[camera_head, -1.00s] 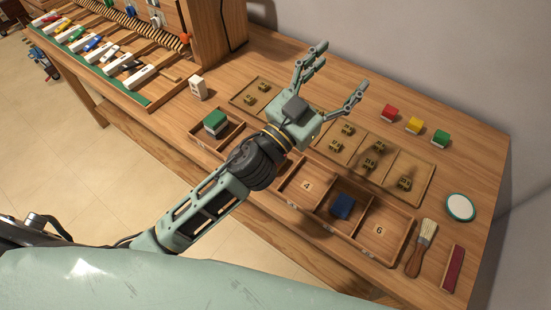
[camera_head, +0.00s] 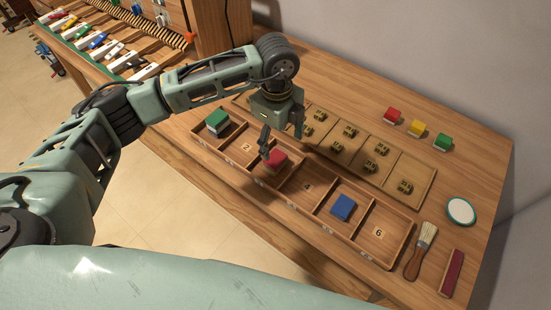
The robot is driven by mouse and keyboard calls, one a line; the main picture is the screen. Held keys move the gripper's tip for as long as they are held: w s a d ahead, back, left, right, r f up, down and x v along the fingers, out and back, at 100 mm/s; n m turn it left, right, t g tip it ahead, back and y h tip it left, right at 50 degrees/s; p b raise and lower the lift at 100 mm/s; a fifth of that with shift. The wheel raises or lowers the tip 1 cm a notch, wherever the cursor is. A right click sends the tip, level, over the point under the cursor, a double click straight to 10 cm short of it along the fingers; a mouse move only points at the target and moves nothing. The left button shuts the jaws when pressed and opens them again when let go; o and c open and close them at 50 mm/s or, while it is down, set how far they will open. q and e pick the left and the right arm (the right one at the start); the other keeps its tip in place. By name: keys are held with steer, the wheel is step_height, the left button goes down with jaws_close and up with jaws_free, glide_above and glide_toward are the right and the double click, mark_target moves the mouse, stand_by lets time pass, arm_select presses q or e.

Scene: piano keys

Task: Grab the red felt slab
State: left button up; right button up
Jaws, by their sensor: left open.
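The red felt slab (camera_head: 277,161) lies in a compartment of the long wooden tray (camera_head: 367,256), between the compartments marked 2 and 4. My left gripper (camera_head: 282,143) points down just above it, with its fingers apart and nothing held between them. One finger hangs close to the slab's left edge; I cannot tell if it touches. The compartment's number is hidden. My right gripper is out of view.
The tray also holds a green block (camera_head: 217,119) and a blue block (camera_head: 343,207). Behind it lies a board (camera_head: 415,167) with small brass pieces. A brush (camera_head: 421,251), a dark red strip in a wooden holder (camera_head: 452,273) and a white disc (camera_head: 461,211) lie at right.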

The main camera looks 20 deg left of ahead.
mark_target(275, 157)
arm_select(q)
steer(key=shift+a+f, duration=0.2)
steer(key=shift+a, duration=0.15)
step_height(275, 157, down, 6)
steer(key=p, duration=0.2)
steer(key=shift+w+a+f+p, duration=0.1)
steer(key=shift+f+p, duration=0.1)
steer(key=shift+p, duration=0.2)
steer(key=shift+f, duration=0.45)
steer(key=c, duration=1)
